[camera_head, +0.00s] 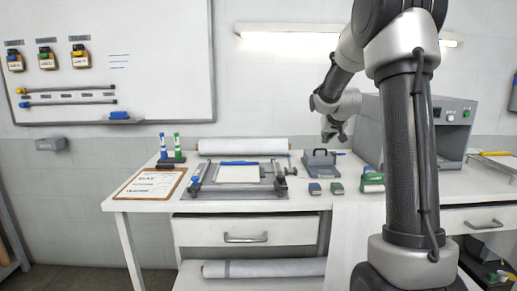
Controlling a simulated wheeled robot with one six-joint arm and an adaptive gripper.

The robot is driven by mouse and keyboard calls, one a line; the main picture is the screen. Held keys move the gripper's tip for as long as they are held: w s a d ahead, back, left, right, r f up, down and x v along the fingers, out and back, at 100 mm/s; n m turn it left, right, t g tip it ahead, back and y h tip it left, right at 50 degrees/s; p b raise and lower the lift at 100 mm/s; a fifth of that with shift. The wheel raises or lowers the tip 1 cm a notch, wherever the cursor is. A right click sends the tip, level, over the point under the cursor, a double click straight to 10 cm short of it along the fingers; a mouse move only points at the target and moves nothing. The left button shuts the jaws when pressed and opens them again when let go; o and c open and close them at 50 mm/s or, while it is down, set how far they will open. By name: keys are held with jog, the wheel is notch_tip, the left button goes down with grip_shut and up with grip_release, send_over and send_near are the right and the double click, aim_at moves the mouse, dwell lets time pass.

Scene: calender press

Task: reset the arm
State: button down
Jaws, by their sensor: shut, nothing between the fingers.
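My arm rises on the right side of the head view and bends over at the top, reaching down toward the back of the table. My gripper (331,136) hangs in the air above the back right part of the white table (160,203). It is small in the picture and shut, with nothing seen in it. A grey block with a handle (320,163) stands just below it, with a gap that is hard to judge.
A press frame (205,190) with a pale sheet (239,174) sits mid-table. A clipboard (150,184), upright markers (163,148) and a white roll (243,147) lie around it. A grey machine (451,125) stands at right.

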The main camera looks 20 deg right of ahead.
jog(key=s+a+f+g, duration=0.2)
jog(key=s+f+g, duration=0.1)
jog(key=s+f, duration=0.35)
jog(key=s+a+r+n+y, duration=0.1)
jog(key=s+a, duration=0.4)
jog(key=s, duration=0.6)
jog(key=s+a+r+n+g+y, duration=0.1)
jog(key=s+a+r, duration=0.2)
jog(key=s, duration=0.9)
jog(key=s+a+r+n+g, duration=0.1)
jog(key=s+a+r, duration=0.1)
jog(key=s+a, duration=0.7)
jog(key=shift+s+r+n+y, duration=0.3)
jog(key=shift+s+y, duration=0.1)
jog(key=shift+s, duration=1.35)
